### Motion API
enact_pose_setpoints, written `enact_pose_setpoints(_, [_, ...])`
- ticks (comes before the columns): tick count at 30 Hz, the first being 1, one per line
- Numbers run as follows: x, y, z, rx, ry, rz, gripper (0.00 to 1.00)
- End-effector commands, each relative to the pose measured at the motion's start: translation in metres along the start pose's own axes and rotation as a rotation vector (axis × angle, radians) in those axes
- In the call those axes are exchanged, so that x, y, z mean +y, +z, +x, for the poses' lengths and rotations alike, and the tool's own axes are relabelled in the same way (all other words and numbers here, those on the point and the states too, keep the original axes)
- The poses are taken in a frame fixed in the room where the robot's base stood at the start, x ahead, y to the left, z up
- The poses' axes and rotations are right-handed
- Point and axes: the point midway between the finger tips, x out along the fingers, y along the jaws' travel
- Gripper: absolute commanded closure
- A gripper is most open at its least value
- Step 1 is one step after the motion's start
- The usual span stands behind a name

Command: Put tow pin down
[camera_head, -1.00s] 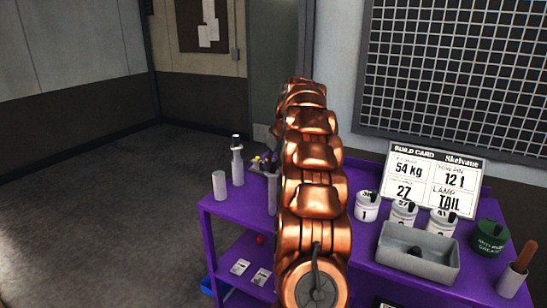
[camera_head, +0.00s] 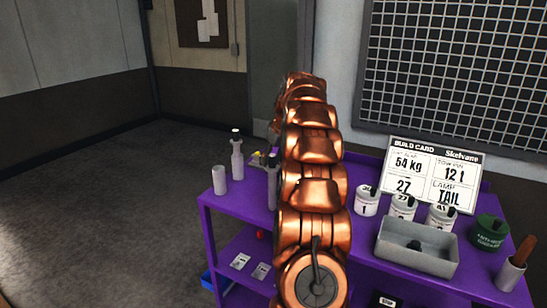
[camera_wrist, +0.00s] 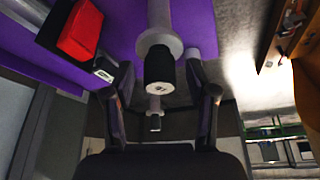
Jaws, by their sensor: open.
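A grey pin with a wide collar and a black end (camera_wrist: 159,68) stands between my fingers in the wrist view. My gripper (camera_wrist: 160,82) is open around it, with a finger on either side; I cannot tell whether either touches it. A second, similar grey pin (camera_wrist: 155,113) shows farther off. In the head view, two grey pins, one at the left (camera_head: 237,160) and one beside my arm (camera_head: 272,186), stand on the purple bench (camera_head: 205,204). I cannot tell which is the tow pin. My copper arm hides my gripper there.
A pale cylinder (camera_head: 219,180) stands at the bench's left end. Right of my arm are numbered white pots (camera_head: 367,203), a grey tray (camera_head: 418,250), a green weight (camera_head: 489,233), a handled cup (camera_head: 509,275) and a build card (camera_head: 433,174). A red block (camera_wrist: 80,28) lies near my gripper.

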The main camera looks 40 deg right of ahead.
Motion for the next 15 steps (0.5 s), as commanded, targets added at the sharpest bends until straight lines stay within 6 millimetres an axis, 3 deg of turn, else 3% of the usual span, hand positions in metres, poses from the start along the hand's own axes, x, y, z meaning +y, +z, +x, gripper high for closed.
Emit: enact_pose_setpoints(15, [0.001, 0.000, -0.050, 0.001, 0.001, 0.000, 0.43])
